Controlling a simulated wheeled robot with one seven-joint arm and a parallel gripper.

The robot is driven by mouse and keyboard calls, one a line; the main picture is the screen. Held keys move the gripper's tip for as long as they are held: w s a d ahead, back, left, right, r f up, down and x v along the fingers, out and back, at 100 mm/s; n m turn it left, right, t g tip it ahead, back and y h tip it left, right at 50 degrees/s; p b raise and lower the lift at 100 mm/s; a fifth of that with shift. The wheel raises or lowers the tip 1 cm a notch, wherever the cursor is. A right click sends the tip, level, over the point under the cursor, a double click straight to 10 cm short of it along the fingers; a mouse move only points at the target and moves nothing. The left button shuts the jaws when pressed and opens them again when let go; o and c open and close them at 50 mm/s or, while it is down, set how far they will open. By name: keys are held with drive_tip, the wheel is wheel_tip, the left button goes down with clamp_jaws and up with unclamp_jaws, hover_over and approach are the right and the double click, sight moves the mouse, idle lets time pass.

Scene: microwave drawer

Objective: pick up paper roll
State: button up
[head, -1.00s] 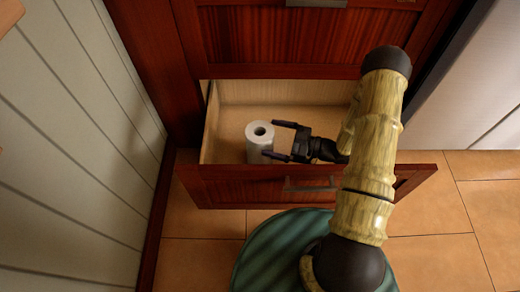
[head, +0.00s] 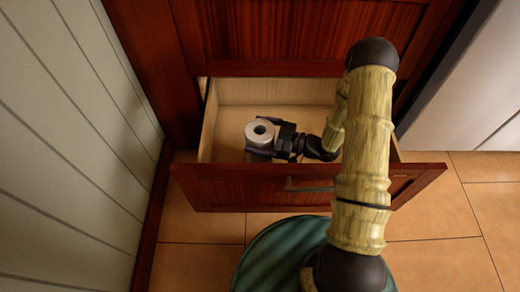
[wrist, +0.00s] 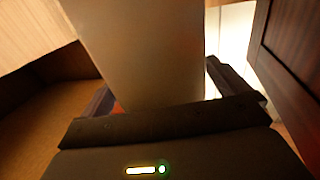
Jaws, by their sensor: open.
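The white paper roll (head: 260,132) stands upright inside the open drawer (head: 215,187), toward its left side. My gripper (head: 262,140) is inside the drawer at the roll, with its fingers on either side of it. In the wrist view the roll (wrist: 143,50) fills the middle, between the two open fingers (wrist: 158,88). The roll's lower part is hidden by my gripper and the drawer front. I cannot tell whether either finger touches it.
The drawer's wooden floor (head: 228,120) is otherwise bare. The red-brown drawer front with its handle (head: 308,188) stands between my base and the roll. A panelled wall (head: 70,140) is at the left and a grey appliance (head: 470,80) at the right.

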drive_tip(key=c, duration=1.3)
drive_tip(key=shift+r, duration=0.1)
wheel_tip(320, 180, up, 10)
drive_tip(key=p, duration=0.7)
